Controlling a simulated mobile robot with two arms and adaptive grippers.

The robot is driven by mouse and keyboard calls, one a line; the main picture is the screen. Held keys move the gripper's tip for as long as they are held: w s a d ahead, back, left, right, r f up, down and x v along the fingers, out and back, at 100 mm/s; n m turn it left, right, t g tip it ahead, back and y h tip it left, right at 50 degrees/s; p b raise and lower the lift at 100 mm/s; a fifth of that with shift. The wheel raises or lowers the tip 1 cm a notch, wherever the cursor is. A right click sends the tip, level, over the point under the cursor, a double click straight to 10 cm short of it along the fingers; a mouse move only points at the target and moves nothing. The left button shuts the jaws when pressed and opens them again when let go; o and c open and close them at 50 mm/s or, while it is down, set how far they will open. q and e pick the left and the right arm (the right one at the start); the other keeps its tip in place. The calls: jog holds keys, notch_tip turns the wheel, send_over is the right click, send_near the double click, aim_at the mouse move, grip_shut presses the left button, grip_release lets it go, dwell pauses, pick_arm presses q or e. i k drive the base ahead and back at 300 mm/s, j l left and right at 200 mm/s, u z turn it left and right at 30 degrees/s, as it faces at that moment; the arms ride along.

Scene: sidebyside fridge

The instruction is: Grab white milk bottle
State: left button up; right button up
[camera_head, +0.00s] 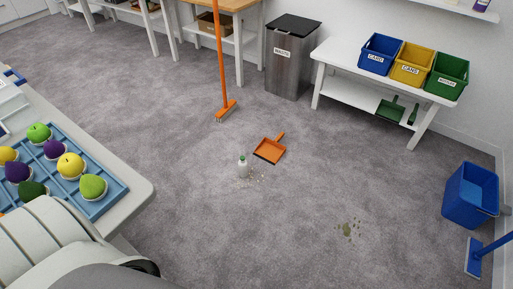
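A small white bottle (242,170) with a green cap stands upright on the grey carpet near the middle of the view. Pale crumbs lie scattered on the floor beside it. It is too small to read any label. Neither of my grippers shows in this view, so I cannot tell their state. A white and grey rounded part at the lower left appears to be my own body.
An orange dustpan (269,150) and an orange broom (226,108) are close behind the bottle. A blue tray (117,190) of fruit is on the left table. A bin (288,68), a bench with crates (380,55) and a blue bucket (470,196) stand farther out.

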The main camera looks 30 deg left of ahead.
aim_at(243, 169)
jog(key=i+j+u, duration=0.1)
jog(key=i+u, duration=0.35)
jog(key=i, duration=0.35)
jog(key=i+l+u, duration=0.2)
jog(key=i+u, duration=0.25)
jog(key=i, duration=0.35)
